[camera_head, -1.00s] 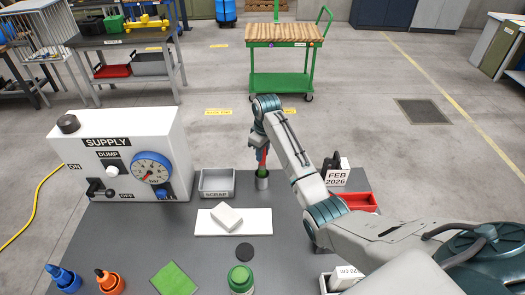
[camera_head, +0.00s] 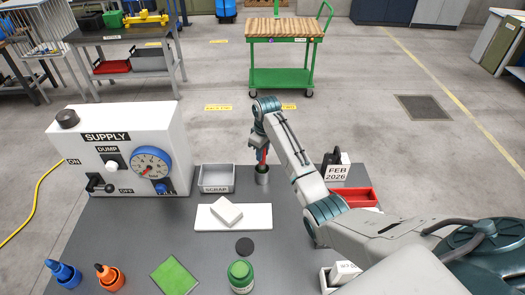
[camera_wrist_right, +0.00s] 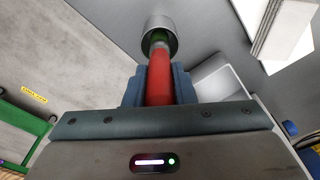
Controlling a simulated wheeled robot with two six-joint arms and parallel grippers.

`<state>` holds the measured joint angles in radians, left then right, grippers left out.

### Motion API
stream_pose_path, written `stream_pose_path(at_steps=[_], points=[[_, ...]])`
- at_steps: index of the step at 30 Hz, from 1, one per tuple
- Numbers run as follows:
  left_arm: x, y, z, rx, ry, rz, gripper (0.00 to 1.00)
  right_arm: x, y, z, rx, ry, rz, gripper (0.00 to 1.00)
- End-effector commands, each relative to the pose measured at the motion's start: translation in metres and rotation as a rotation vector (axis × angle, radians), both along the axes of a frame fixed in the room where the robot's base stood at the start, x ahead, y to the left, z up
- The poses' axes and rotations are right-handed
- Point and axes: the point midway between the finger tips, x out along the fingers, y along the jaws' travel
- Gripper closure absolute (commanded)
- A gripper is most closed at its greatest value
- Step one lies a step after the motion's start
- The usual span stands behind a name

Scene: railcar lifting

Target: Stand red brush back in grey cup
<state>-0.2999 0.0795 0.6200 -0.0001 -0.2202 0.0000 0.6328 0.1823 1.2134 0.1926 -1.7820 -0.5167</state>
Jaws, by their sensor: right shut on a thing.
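The red brush (camera_head: 264,157) is upright in my right gripper (camera_head: 261,150), which is shut on its red handle. In the right wrist view the brush (camera_wrist_right: 159,72) runs between the fingers (camera_wrist_right: 159,88) down to the grey cup (camera_wrist_right: 146,24). Its green lower part shows inside the cup's mouth. In the head view the grey cup (camera_head: 262,178) stands on the dark table directly below the gripper. Whether the brush touches the cup's bottom is hidden. My left gripper is not in view.
A grey scrap bin (camera_head: 217,188) is just left of the cup. A white board (camera_head: 256,217) with a white block (camera_head: 227,211) lies in front. A red tray (camera_head: 361,198) and a date block (camera_head: 336,173) stand to the right.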

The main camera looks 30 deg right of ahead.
Motion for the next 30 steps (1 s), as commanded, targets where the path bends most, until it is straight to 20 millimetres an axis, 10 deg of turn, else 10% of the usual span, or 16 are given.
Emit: stream_pose_path(at_steps=[26, 27, 30], points=[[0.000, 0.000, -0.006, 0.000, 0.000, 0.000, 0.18, 0.000, 0.000, -0.022, 0.000, 0.000, 0.000, 1.00], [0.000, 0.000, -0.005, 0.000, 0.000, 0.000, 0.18, 0.000, 0.000, -0.021, 0.000, 0.000, 0.000, 0.69], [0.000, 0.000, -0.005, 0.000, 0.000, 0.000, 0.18, 0.000, 0.000, -0.021, 0.000, 0.000, 0.000, 0.51]])
